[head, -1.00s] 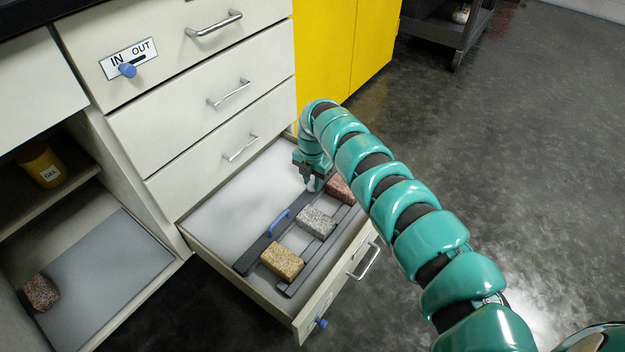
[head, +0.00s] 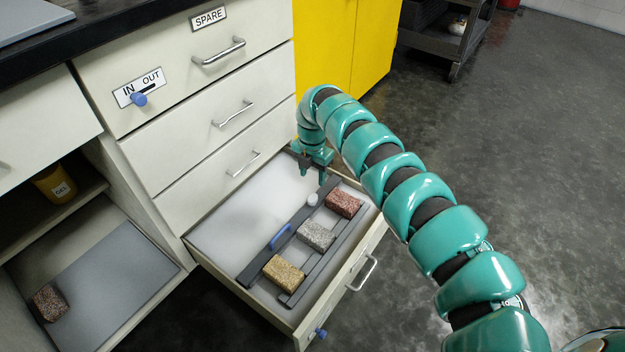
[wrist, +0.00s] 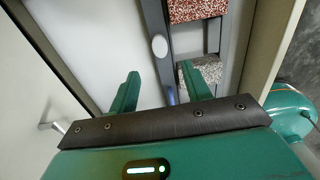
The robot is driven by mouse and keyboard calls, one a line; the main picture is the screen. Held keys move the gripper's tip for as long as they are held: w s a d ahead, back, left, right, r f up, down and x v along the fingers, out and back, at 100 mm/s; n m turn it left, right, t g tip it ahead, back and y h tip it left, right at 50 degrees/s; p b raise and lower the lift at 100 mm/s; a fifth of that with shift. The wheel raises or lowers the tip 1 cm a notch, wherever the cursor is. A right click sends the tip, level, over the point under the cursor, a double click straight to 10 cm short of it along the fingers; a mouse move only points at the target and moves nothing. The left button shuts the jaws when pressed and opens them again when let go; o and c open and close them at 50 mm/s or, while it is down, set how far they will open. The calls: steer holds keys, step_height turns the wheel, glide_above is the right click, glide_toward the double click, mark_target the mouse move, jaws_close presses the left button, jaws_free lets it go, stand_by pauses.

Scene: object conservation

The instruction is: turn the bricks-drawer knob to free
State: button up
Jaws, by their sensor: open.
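The bottom drawer (head: 215,225) is pulled open and holds a dark rack (head: 256,262) with a red brick (head: 343,204), a grey brick (head: 317,235) and a yellow brick (head: 284,273). A white round knob (head: 312,199) sits on the rack's rail; it also shows in the wrist view (wrist: 159,47). A blue knob (head: 320,333) is on the drawer's front face. I cannot tell which knob is the task's or read its setting. My gripper (head: 314,177) is open and empty above the drawer's far part, near the white knob and apart from it.
A blue handle (head: 280,237) stands on the rack. Another blue knob (head: 139,99) is on the top drawer's IN/OUT plate. A metal handle (head: 362,272) projects from the open drawer. A loose brick (head: 49,302) lies in the left cubby. A yellow cabinet (head: 345,50) stands behind my arm.

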step_height(320, 180, up, 7)
steer(key=p, duration=0.2)
steer(key=shift+r, duration=0.2)
